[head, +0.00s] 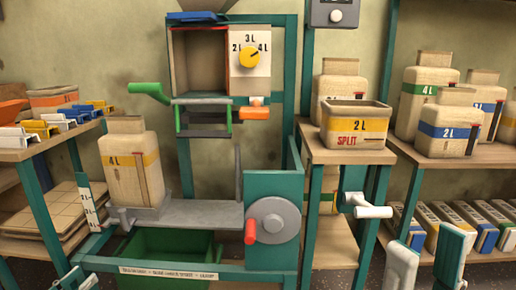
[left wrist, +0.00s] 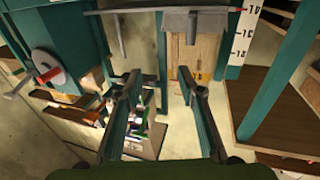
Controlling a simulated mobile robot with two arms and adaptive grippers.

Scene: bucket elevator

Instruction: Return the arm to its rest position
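My left gripper (head: 79,280) shows only in part at the bottom left of the head view, in front of the bucket elevator's lower frame. In the left wrist view my left gripper (left wrist: 158,78) has its two fingers wide apart with nothing between them. My right gripper (head: 429,238) stands at the bottom right of the head view, fingers pointing up and apart, with nothing between them. It is in front of the right-hand shelves. Most of both arms is out of view.
The green elevator frame (head: 291,90) stands in the middle, with a hand wheel (head: 273,220) and a grey platform (head: 205,215). A 4 L container (head: 120,180) stands on the platform's left. A 2 L SPLIT box (head: 355,118) sits on a stand to the right. Shelves flank both sides.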

